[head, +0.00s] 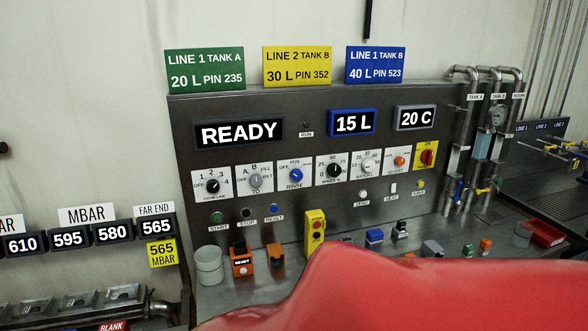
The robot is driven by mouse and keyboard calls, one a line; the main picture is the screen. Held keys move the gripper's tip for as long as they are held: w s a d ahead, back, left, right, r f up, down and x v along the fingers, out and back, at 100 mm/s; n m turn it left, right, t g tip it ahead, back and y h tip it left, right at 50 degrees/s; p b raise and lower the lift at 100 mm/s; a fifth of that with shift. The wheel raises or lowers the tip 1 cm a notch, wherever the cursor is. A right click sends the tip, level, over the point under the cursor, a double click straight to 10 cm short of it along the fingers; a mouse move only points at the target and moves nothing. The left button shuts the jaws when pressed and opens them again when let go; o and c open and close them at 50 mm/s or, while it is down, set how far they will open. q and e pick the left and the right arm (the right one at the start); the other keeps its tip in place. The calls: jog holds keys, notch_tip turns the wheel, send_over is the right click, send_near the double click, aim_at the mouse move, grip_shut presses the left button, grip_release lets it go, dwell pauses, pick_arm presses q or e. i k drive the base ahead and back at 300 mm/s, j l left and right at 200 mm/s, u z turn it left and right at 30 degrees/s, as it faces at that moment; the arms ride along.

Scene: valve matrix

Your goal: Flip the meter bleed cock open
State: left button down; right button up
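Vertical metal pipes (453,150) stand at the right end of the grey control panel, under tags for Tank A, Tank B and a third. A round gauge (498,115) and a pale blue clear section (482,147) sit on them. A small blue handle (459,191) and yellow handles (482,191) show low on the pipes. No label names the meter bleed cock, and I cannot tell which handle it is or how it is set. Neither of my grippers is in view.
A large red rounded shape fills the bottom middle and hides part of the bench. The panel (320,107) reads READY, 15 L and 20 C. A yellow button pendant (315,232), a grey cup (208,266) and a red tray (546,234) stand on the bench.

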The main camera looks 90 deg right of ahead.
aim_at(478, 191)
jog(key=k, duration=0.1)
jog(key=z, duration=0.45)
jog(key=k+l+z, duration=0.1)
jog(key=z, duration=0.85)
jog(key=l+z, duration=0.15)
jog(key=z, duration=0.75)
jog(key=l+z, duration=0.15)
jog(key=z, duration=0.3)
jog(key=l+z, duration=0.1)
jog(key=z, duration=0.85)
jog(key=i+l+z, duration=0.1)
jog(key=i+l, duration=0.25)
jog(key=l, duration=0.15)
jog(key=i+l, duration=0.25)
jog(key=i+l+u, duration=0.1)
jog(key=l, duration=0.4)
jog(key=i+l, duration=0.35)
jog(key=i+l+u, duration=0.1)
jog(key=l, duration=0.35)
jog(key=i, duration=0.1)
